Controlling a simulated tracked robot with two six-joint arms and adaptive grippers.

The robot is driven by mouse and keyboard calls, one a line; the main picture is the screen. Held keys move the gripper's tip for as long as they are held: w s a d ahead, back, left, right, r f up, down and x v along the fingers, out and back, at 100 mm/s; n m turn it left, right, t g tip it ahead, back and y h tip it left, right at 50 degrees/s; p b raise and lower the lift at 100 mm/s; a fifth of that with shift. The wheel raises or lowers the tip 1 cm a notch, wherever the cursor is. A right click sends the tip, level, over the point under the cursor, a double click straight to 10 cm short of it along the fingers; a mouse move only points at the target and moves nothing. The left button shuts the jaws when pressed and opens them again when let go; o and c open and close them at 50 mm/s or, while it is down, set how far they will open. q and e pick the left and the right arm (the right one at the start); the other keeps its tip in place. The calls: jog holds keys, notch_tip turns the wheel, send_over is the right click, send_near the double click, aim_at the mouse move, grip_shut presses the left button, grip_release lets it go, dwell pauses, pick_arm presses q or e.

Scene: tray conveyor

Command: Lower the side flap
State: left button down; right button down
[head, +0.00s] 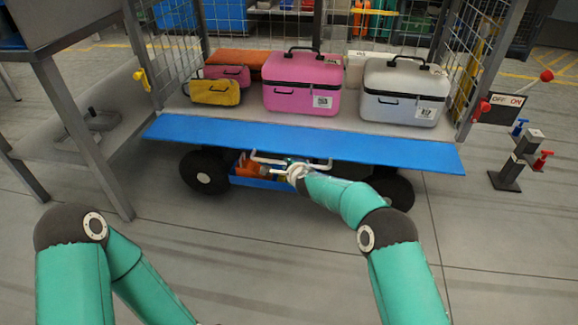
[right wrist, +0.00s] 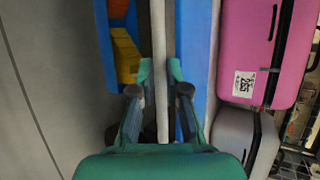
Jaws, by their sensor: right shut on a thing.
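The side flap is a long blue panel (head: 300,143) along the front edge of a cart, sticking out at roughly the deck's height. A white bar handle (head: 265,160) shows under its front edge; it also shows in the right wrist view as a pale upright bar (right wrist: 158,35) beside the blue flap (right wrist: 195,60). My right gripper (head: 294,170) is at this handle. In the right wrist view its two fingers (right wrist: 160,72) are on either side of the bar and shut on it. My left arm shows at the bottom left, but its gripper is out of view.
Pink (head: 301,85) and silver (head: 405,92) cases and smaller bags (head: 215,92) stand on the deck (head: 250,118). A low blue bin (head: 262,182) sits between the wheels. A grey table (head: 50,140) stands left; a stand with levers (head: 518,160) stands right.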

jog(key=f, duration=0.2)
jog(key=shift+s+d+f, duration=0.1)
jog(key=shift+s+f, duration=0.2)
jog(key=shift+s, duration=0.1)
jog(key=c, duration=1.2)
grip_release()
jog(key=shift+w+f, duration=0.1)
jog(key=shift+f, duration=0.15)
jog(key=shift+a, duration=0.2)
jog(key=shift+r, duration=0.1)
jog(key=v, duration=0.8)
jog(key=r+v, duration=0.1)
jog(key=v, duration=0.3)
jog(key=shift+w+d, duration=0.1)
jog(key=shift+w, duration=0.15)
jog(key=shift+d, duration=0.15)
